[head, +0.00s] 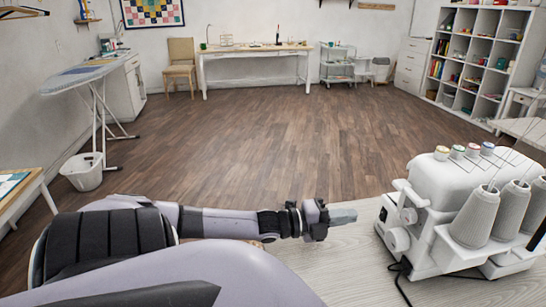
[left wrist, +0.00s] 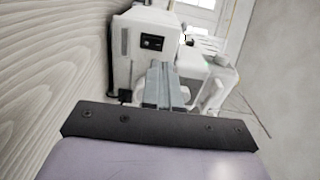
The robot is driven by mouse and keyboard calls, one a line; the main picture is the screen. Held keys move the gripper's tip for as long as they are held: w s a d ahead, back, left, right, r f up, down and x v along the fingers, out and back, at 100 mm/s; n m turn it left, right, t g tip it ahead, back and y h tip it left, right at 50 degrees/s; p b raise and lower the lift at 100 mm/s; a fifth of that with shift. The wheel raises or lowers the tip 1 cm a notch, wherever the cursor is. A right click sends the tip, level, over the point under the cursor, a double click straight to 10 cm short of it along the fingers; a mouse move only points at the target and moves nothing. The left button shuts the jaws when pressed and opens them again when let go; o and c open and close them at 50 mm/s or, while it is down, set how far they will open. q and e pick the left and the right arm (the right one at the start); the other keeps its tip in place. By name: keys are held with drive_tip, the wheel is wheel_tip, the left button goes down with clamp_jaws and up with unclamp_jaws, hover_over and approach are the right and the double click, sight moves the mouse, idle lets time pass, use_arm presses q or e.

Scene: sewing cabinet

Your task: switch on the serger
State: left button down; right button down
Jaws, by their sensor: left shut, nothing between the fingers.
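The serger (head: 455,190) is a white machine with several thread cones, standing on the pale wood table at the right of the head view. It also shows in the left wrist view (left wrist: 120,55), with a small black switch panel (left wrist: 151,42) on its end face. I cannot tell whether the switch is on or off. My left gripper (head: 350,215) is shut and empty, pointing at the serger's left end with a small gap in the head view. Its fingers (left wrist: 163,75) show together in the wrist view, below the panel. My right gripper is not in view.
The pale table top (head: 335,265) is bare in front of the serger. A dark cord (head: 402,285) lies on it beside the machine. The wooden floor (head: 260,140) beyond is open, with an ironing board (head: 85,75) at left and a white shelf unit (head: 478,60) at right.

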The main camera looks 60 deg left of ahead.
use_arm(q)
drive_tip(key=r+p+v, duration=0.1)
drive_tip(key=p+v, duration=0.3)
drive_tip(key=v, duration=1.3)
drive_tip(key=shift+s, duration=0.15)
idle(0.3)
